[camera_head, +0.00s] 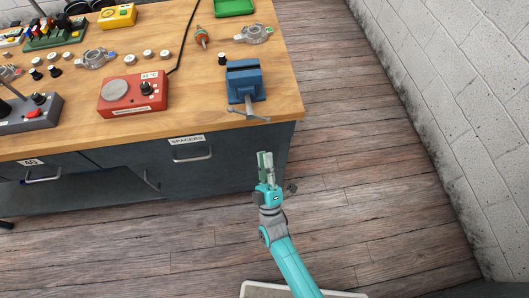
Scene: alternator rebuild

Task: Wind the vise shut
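The blue vise (245,83) stands on the wooden bench near its front right corner. Its grey crossbar handle (248,114) shows at the front, lying roughly across at the bench edge. The gap between the jaws is too small to judge from here. My gripper (265,156) points up the picture, in front of the bench and below the vise handle. It is apart from the handle and touches nothing that I can see. The fingers look close together with nothing visible between them, but their opening is unclear at this size.
The bench (190,115) has dark drawers below, one labelled SPACERS (190,150). A red heater-like box (133,93) stands left of the vise. Alternator parts (253,33) and a green tray (234,7) lie behind. Floor right of the bench is free up to the white wall (460,100).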

